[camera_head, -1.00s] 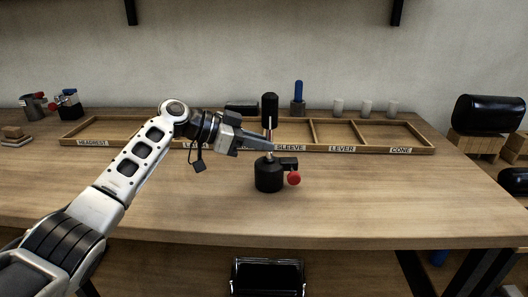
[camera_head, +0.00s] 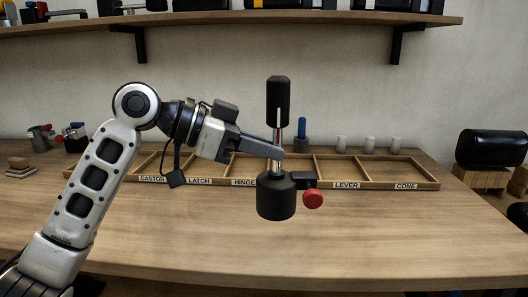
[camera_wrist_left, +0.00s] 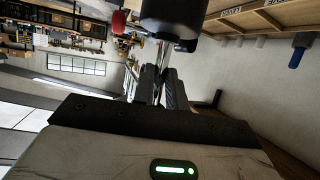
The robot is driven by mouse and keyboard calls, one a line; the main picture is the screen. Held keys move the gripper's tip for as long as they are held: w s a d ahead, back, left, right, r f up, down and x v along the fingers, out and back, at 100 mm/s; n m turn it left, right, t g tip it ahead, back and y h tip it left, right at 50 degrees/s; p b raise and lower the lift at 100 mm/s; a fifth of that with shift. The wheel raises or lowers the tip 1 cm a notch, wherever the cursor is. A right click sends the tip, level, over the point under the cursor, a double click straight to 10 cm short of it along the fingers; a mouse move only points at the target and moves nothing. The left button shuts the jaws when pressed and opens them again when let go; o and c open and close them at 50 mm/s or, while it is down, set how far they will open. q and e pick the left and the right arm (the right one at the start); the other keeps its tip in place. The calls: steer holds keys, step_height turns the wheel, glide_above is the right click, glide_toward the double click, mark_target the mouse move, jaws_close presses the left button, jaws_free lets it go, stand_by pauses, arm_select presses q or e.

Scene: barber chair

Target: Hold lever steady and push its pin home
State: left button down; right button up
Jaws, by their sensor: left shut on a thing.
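The lever (camera_head: 276,204) has a black cylindrical body, a thin metal shaft and a black grip (camera_head: 278,100) on top. It stands upright and appears held above the table. A side block on its right carries the pin with a red knob (camera_head: 313,199), which sticks out from the block. My left gripper (camera_head: 277,150) is shut on the metal shaft, between grip and body. In the left wrist view the fingers (camera_wrist_left: 161,88) close around the shaft, with the black body (camera_wrist_left: 172,22) and red knob (camera_wrist_left: 118,21) beyond. My right gripper is not in view.
A wooden tray (camera_head: 380,187) with labelled compartments lies behind the lever. A blue-handled part (camera_head: 301,136) and several pale cylinders (camera_head: 368,144) stand behind it. A black roll (camera_head: 492,147) rests on wooden blocks at right. The table front (camera_head: 400,245) is clear.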

arm_select(q)
steer(key=shift+s+r, duration=0.45)
steer(key=shift+s, duration=0.3)
